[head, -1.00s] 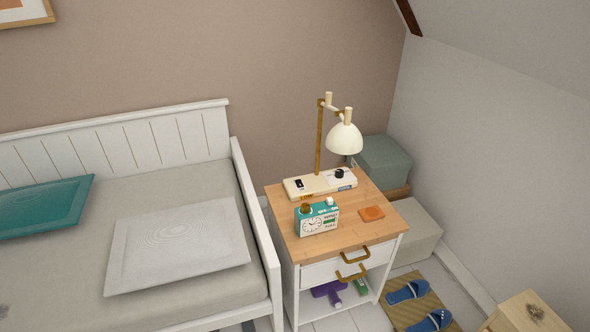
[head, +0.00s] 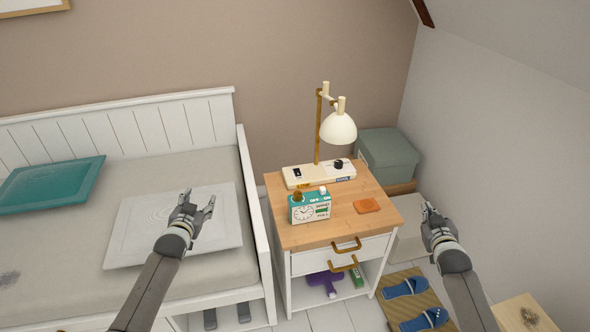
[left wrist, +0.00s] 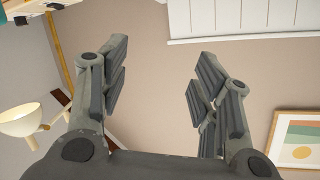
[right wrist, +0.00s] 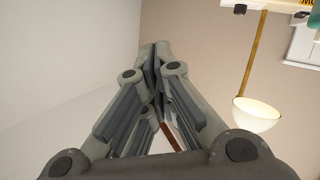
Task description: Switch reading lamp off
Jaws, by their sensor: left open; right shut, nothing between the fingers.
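The reading lamp (head: 338,128) stands at the back of the wooden-topped nightstand, with a cream shade on a brass post. Its shade looks bright in the right wrist view (right wrist: 256,114); it also shows at the left edge of the left wrist view (left wrist: 22,120). Its cream base (head: 318,174) carries a small black switch (head: 297,173) at left and a black knob (head: 338,164) at right. My left gripper (head: 199,202) is open and empty above the bed, left of the nightstand. My right gripper (head: 428,208) is shut and empty, right of the nightstand.
A teal clock radio (head: 310,207) stands in front of the lamp base. An orange coaster (head: 367,206) lies to its right. The nightstand (head: 300,237) has brass-handled drawers. The bed (head: 245,185) is at left; a green box (head: 388,155) sits behind at right.

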